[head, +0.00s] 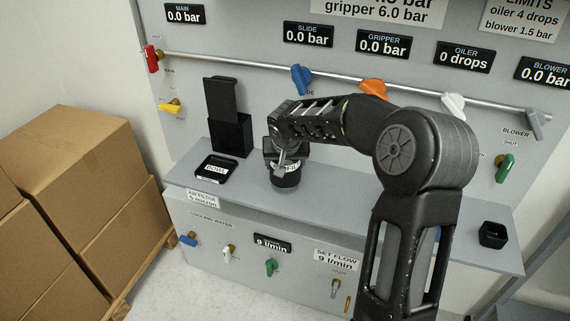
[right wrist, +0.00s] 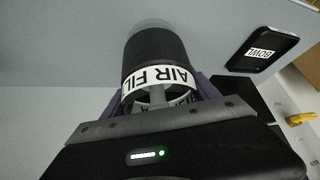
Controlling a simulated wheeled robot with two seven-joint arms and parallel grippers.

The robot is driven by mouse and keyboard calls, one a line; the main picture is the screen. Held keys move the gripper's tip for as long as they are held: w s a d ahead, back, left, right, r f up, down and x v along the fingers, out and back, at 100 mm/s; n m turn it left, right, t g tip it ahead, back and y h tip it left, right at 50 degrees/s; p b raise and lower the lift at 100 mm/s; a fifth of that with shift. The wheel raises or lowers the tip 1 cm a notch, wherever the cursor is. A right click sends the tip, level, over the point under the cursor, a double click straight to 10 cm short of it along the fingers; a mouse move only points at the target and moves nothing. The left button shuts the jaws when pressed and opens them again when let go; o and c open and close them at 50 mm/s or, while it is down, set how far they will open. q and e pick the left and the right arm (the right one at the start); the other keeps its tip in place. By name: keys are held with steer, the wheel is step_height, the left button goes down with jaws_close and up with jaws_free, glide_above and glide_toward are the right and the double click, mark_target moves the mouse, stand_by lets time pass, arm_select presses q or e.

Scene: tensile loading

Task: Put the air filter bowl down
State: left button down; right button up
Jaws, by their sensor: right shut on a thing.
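The air filter bowl (head: 287,180) is a dark cylinder with a white label reading "AIR FIL" and a paler rounded end. It also shows in the right wrist view (right wrist: 155,52). My right gripper (head: 283,160) is shut on it, with fingers on both sides of the labelled part. The bowl is over the grey shelf; I cannot tell whether it touches it. A black shallow tray (head: 214,169) labelled "BOWL" lies on the shelf to the left of the bowl, apart from it. The tray shows at upper right in the right wrist view (right wrist: 264,50). My left gripper is out of view.
A black upright holder (head: 230,133) stands behind the tray. A small black cup (head: 492,235) sits at the shelf's right end. The panel behind carries a pipe with coloured valve handles. Cardboard boxes (head: 80,170) stand at left. The shelf (head: 240,178) between tray and bowl is clear.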

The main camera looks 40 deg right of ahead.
steer(key=shift+f, duration=0.15)
steer(key=shift+f, duration=0.15)
steer(key=o, duration=1.5)
steer(key=shift+r, duration=0.3)
steer(key=shift+s+a+r, duration=0.1)
steer(key=shift+r, duration=0.15)
steer(key=v, duration=1.1)
steer(key=shift+s+a, duration=0.1)
